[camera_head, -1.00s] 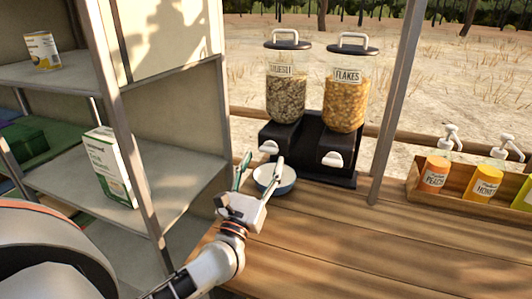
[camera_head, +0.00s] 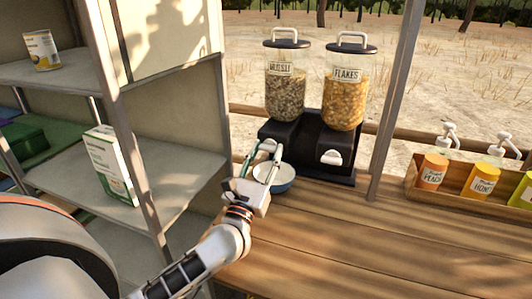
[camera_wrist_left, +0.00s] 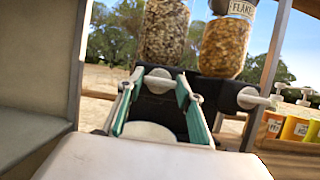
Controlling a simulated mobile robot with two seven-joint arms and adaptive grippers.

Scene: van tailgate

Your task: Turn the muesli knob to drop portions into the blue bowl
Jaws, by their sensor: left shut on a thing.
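The muesli dispenser (camera_head: 285,92) is a clear jar of dark cereal on a black stand. Its white knob (camera_wrist_left: 158,80) shows between my left fingertips in the left wrist view. My left gripper (camera_head: 264,152) is shut on this knob, and its green-padded fingers sit on either side. The blue bowl (camera_head: 288,184) stands below the muesli outlet, partly hidden by my gripper. Its pale inside (camera_wrist_left: 148,131) shows between the fingers in the wrist view. Whether any muesli lies in it cannot be told. My right gripper is not in view.
The flakes dispenser (camera_head: 344,92) stands to the right, with its own white knob (camera_head: 331,157). A wooden tray (camera_head: 415,182) of topping bottles is farther right, past a metal post (camera_head: 391,110). A shelf unit (camera_head: 183,178) stands left. The front counter (camera_head: 370,235) is clear.

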